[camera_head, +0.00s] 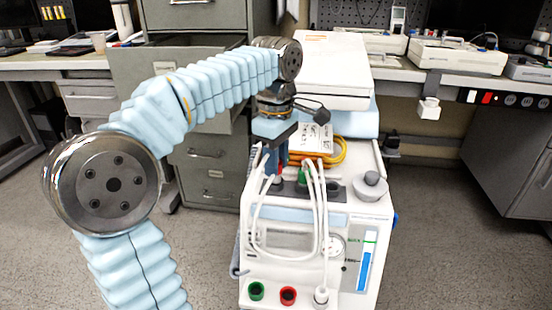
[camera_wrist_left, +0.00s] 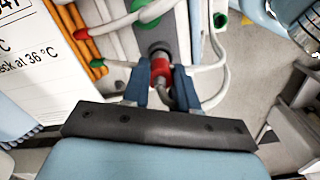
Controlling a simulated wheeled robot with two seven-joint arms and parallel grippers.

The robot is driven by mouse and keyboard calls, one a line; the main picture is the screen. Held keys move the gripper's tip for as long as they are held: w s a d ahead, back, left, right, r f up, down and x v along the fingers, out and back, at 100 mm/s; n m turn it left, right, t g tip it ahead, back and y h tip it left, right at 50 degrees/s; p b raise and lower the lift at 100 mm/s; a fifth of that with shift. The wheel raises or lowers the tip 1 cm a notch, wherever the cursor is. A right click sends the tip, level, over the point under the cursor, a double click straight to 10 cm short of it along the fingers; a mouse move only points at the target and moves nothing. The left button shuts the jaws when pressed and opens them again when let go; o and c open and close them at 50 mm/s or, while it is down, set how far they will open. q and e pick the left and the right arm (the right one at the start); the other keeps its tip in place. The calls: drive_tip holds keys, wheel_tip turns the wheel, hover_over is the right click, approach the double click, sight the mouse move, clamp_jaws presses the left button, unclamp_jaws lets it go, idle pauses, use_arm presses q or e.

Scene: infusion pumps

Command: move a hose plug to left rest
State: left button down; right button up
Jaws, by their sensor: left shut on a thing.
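My left gripper (camera_head: 274,176) reaches down over the top of the white pump machine (camera_head: 345,205). In the left wrist view its blue-grey fingers (camera_wrist_left: 162,82) are closed around a red hose plug (camera_wrist_left: 160,70). The red plug is at a dark round spot on the grey rest rail (camera_wrist_left: 158,35); I cannot tell whether it is seated. A green plug (camera_wrist_left: 150,12) is on the rail beside it, and also shows in the head view (camera_head: 303,178). White hoses (camera_head: 322,225) loop down the machine's front. My right gripper is not in view.
The machine's front has a green port (camera_head: 256,291), a red port (camera_head: 288,296) and a white plug (camera_head: 321,295) low down. Coiled orange cable (camera_head: 335,155) lies behind the rail. A grey knob (camera_head: 371,184) stands at right. Grey drawers (camera_head: 205,165) are behind.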

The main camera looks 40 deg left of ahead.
use_arm(q)
drive_tip(key=shift+f+b, duration=0.4)
drive_tip(key=shift+f, duration=0.3)
drive_tip(key=c, duration=0.8)
unclamp_jaws()
wheel_tip(320, 180, up, 14)
drive_tip(key=p, duration=0.4)
drive_tip(key=shift+s+f, duration=0.1)
